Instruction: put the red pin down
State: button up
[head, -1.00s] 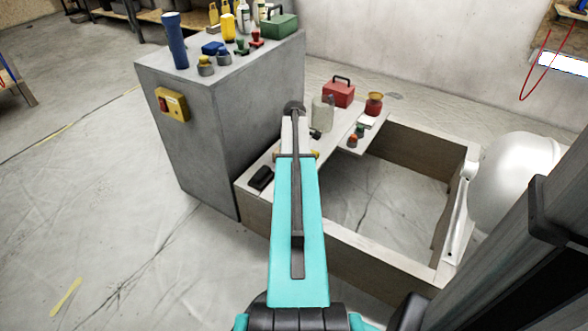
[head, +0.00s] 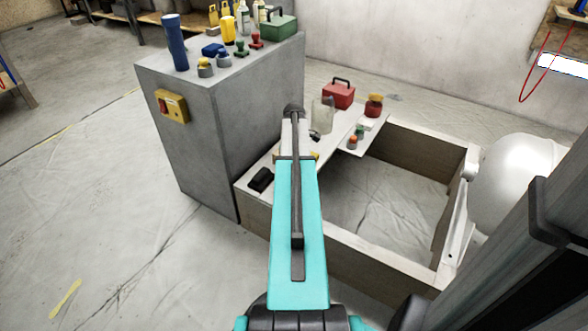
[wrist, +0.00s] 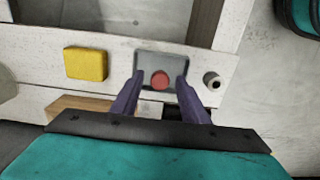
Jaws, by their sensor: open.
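The red pin (wrist: 160,80) shows in the wrist view as a round red top over a small grey tray (wrist: 147,60) on the white board. My gripper (wrist: 160,76) is open, with one dark purple finger on each side of the pin. A gap shows between the pin and each finger. I cannot tell how the pin's lower end rests. In the head view my arm hides the pin and the gripper's fingers.
A yellow block (wrist: 86,63) lies left of the tray and a small white cylinder (wrist: 212,80) stands right of it. In the head view, a black object (head: 261,179), a clear jar (head: 322,116) and a red box (head: 338,95) stand around my arm. A grey cabinet (head: 190,130) rises at left.

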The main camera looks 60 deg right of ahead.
notch_tip(320, 180, up, 12)
jog(key=p, duration=0.4)
jog(key=shift+w, duration=0.1)
dwell(0.8)
